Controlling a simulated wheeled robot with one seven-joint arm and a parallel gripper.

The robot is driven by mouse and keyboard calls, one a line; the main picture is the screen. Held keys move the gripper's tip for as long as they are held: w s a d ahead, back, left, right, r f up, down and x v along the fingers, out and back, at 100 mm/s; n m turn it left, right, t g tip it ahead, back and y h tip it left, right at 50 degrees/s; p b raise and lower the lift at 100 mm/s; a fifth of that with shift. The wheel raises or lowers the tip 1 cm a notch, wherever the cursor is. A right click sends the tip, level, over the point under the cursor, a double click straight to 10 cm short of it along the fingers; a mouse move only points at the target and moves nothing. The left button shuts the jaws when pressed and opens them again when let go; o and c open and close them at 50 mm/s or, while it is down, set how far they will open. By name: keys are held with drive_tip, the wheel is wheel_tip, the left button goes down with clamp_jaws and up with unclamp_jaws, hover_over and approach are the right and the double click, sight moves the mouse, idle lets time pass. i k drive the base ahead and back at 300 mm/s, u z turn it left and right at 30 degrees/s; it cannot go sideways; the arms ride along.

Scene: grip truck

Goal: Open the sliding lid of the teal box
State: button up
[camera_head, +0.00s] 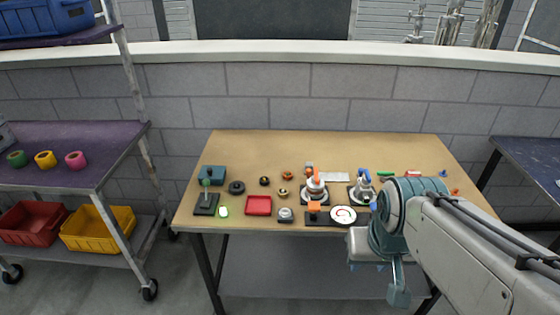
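The teal box (213,175) is small in the head view. My arm reaches in from the lower right. My gripper (367,266) seems to point down in front of the table's front edge, right of centre, far from the teal box. Its fingers are too unclear to show whether they are open or shut.
The table (380,145) holds a lever base (206,205), a red tray (258,205), a white round dial (343,215) and several small parts. The lever base stands close in front of the box. A shelf cart (75,180) stands left. The table's back strip is clear.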

sight(211, 173)
drive_tip(key=k, duration=0.65)
drive_tip(key=u, duration=0.65)
drive_tip(key=i, duration=0.5)
drive_tip(key=u, duration=0.75)
drive_tip(key=i, duration=0.7)
drive_tip(key=z, duration=0.55)
drive_tip(key=i, duration=0.7)
drive_tip(key=z, duration=0.8)
